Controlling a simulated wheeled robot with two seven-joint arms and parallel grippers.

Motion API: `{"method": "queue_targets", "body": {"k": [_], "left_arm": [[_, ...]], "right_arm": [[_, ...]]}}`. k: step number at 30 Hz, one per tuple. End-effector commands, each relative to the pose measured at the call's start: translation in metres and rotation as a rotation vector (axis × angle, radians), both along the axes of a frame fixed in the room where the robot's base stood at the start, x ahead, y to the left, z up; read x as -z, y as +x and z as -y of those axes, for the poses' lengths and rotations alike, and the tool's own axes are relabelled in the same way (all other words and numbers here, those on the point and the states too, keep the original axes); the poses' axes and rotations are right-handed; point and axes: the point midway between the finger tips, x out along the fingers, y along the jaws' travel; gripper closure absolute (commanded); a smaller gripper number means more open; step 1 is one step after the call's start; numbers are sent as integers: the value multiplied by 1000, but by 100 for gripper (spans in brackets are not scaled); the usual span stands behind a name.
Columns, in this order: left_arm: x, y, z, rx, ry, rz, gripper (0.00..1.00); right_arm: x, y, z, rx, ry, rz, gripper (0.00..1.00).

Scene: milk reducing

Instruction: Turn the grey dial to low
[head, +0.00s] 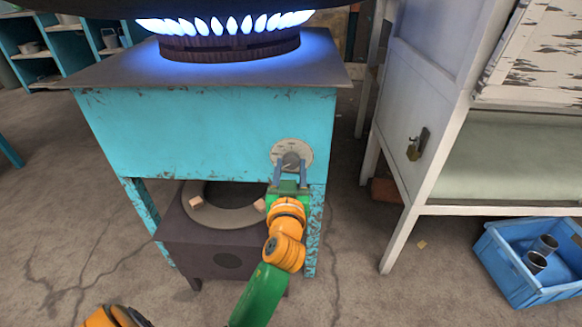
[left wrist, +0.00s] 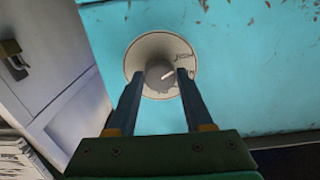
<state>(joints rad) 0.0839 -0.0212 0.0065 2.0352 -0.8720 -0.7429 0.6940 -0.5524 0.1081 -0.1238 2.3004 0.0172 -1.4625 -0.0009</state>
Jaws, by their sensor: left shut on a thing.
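The grey dial (head: 291,158) sits at the centre of a round pale plate (head: 304,148) on the front of the turquoise stove (head: 180,125). In the left wrist view the dial (left wrist: 159,78) carries a white mark pointing right and slightly up. Lettering on the plate (left wrist: 150,47) at its right side is too small to read. My left gripper (head: 290,168) faces the stove front and is shut on the dial, one finger on each side. Blue flames (head: 230,24) burn on the burner (head: 228,46) above. My right gripper is not in view.
A dark low stove (head: 205,262) with a ring top stands under the turquoise stove, close to my left arm. A white cabinet (head: 412,95) with a padlock stands to the right. A blue crate (head: 515,285) with metal cups is on the floor at lower right.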

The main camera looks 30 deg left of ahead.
Motion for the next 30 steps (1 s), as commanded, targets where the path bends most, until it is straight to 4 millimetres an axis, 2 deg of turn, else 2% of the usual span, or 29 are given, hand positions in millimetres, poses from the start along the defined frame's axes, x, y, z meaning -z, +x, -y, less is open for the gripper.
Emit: {"method": "queue_targets", "body": {"k": [1, 2, 10, 17, 30], "left_arm": [[1, 0, 0, -1, -1, -2, 92], [1, 0, 0, 0, -1, -2, 100], [0, 0, 0, -1, 23, -18, 100], [-1, 0, -1, -1, 130, -84, 100], [-1, -1, -1, -1, 478, -299, 100]], "right_arm": [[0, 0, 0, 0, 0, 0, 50], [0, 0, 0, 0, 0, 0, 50], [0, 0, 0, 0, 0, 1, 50], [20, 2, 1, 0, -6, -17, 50], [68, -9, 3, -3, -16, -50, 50]]}}
